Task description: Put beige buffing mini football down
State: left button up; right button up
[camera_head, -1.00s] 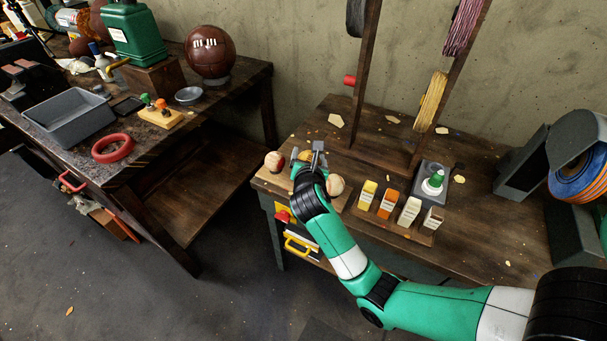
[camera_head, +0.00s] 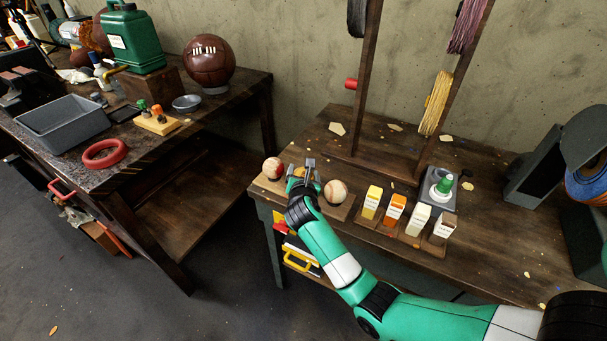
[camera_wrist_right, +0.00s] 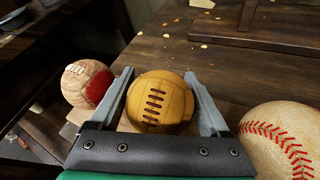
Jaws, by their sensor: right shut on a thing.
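My right gripper (camera_head: 301,172) is shut on the beige mini football (camera_wrist_right: 160,100), a tan-yellow ball with dark lacing. In the right wrist view the ball sits between the two grey fingers. In the head view the gripper hides most of it. It is over the middle of a wooden ball stand (camera_head: 348,212), between a red and cream ball (camera_head: 273,169) on the left and a white baseball with red stitching (camera_head: 336,192) on the right. I cannot tell whether its underside touches the stand. My left gripper is not in view.
A rack of small bottles (camera_head: 396,212) stands right of the baseball, with a grey block (camera_head: 433,187) behind it. A wooden upright frame (camera_head: 366,100) rises behind. The left bench (camera_head: 225,100) holds a grey bin (camera_head: 65,122), a red ring (camera_head: 104,154) and a brown ball (camera_head: 209,62).

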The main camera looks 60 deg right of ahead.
jog(key=o, duration=1.1)
jog(key=shift+f, duration=0.1)
jog(key=shift+f+b, duration=0.2)
jog(key=shift+b, duration=0.25)
jog(key=shift+f+b, duration=0.15)
jog(key=shift+b, duration=0.4)
jog(key=shift+s+a+r+p, duration=0.2)
jog(key=shift+a+r+p, duration=0.3)
jog(key=shift+p, duration=0.15)
jog(key=shift+s+a+r+p, duration=0.15)
jog(key=shift+a+r+p, duration=0.2)
jog(key=shift+r+p, duration=0.2)
jog(key=p+v, duration=0.1)
jog(key=v, duration=0.2)
jog(key=p+v, duration=0.1)
jog(key=v, duration=0.2)
jog(key=p+v, duration=0.1)
jog(key=v, duration=0.1)
jog(key=shift+s+a+f+p, duration=0.15)
jog(key=shift+s+a+p, duration=0.05)
jog(key=shift+a+p, duration=0.25)
jog(key=shift+s+a, duration=0.15)
jog(key=shift+a, duration=0.15)
